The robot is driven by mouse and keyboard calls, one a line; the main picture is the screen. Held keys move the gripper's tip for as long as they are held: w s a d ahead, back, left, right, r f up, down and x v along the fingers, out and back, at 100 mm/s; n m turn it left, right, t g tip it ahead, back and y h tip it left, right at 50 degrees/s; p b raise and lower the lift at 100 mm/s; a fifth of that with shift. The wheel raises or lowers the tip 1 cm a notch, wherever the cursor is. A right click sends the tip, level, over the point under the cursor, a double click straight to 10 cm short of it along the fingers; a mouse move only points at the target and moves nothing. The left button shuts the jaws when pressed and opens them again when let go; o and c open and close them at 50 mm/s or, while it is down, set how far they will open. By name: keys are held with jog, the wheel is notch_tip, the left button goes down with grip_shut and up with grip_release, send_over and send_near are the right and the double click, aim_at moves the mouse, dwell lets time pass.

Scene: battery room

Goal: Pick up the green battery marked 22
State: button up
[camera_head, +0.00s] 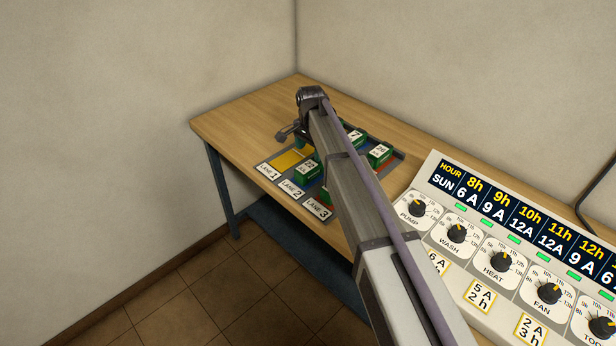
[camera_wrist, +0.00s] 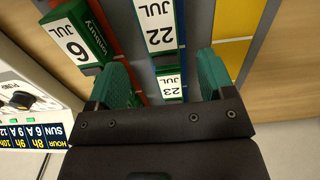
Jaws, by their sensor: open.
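In the wrist view, the green battery marked 22 JUL (camera_wrist: 158,22) lies ahead of my gripper (camera_wrist: 161,62), roughly in line with the gap between its two fingers. The fingers are open and apart, with green pads, and hold nothing. Another battery, marked 23 JUL (camera_wrist: 171,87), shows nearer, between the fingers. In the head view, my gripper (camera_head: 290,132) is above the lane tray, and my arm hides part of the tray. Green batteries (camera_head: 308,170) show there, but their small labels are hard to read, so I cannot tell which is 22.
The tray has a yellow lane (camera_head: 288,160) and labels LANE 1, LANE 2 and LANE 3 (camera_head: 317,209). Another green battery (camera_wrist: 78,42) is left of the fingers in the wrist view. A control panel (camera_head: 500,250) stands on the right. The wooden table (camera_head: 235,118) is clear on the left.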

aim_at(309, 165)
notch_tip(309, 165, down, 8)
jog(key=b, duration=0.6)
jog(key=shift+a+f+b, duration=0.1)
jog(key=shift+f+b, duration=0.05)
jog(key=shift+b, duration=0.15)
jog(key=shift+r, duration=0.25)
jog(key=c, duration=1.4)
